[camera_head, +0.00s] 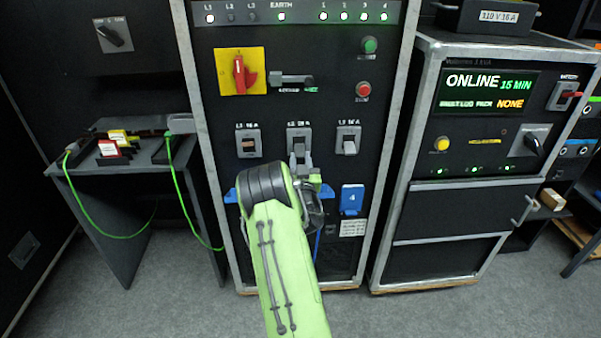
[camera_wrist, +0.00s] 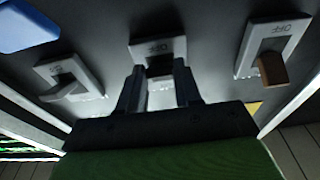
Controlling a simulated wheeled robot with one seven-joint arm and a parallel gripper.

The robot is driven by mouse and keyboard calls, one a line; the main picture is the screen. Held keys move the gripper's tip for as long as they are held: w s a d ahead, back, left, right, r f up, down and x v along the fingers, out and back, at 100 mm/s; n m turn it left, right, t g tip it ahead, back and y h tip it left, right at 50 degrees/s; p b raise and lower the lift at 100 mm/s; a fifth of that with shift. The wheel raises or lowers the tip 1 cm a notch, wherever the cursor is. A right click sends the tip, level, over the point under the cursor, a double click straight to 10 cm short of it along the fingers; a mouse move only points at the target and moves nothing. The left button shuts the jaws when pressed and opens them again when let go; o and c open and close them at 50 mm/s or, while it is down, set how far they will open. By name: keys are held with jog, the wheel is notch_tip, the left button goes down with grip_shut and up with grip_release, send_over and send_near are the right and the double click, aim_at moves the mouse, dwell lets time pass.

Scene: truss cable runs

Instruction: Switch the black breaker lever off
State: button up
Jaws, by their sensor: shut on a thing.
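Three breakers sit in a row on the middle cabinet's black panel. The centre breaker (camera_head: 298,132) is partly hidden by my gripper in the head view. In the wrist view, its pale plate (camera_wrist: 158,48) carries a marking above the black lever (camera_wrist: 160,66). My gripper (camera_wrist: 160,78) has one finger on each side of this lever and is shut on it. The lever's tilt is hard to tell. The left breaker has a brown lever (camera_head: 248,146), which shows at right in the wrist view (camera_wrist: 272,68). The right breaker has a grey lever (camera_head: 349,147).
A red rotary switch (camera_head: 240,74) on a yellow plate, a green button (camera_head: 369,45) and a red button (camera_head: 363,90) are above the breakers. A shelf with cables (camera_head: 130,158) stands left; a cabinet reading ONLINE (camera_head: 488,92) stands right.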

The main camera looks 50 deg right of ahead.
dwell(0.3)
jog(key=o, duration=1.1)
jog(key=shift+c, duration=0.2)
jog(key=b+v, duration=0.1)
jog(key=v, duration=1.4)
jog(key=shift+s+a, duration=0.25)
jog(key=shift+a, duration=0.05)
jog(key=shift+f, duration=0.15)
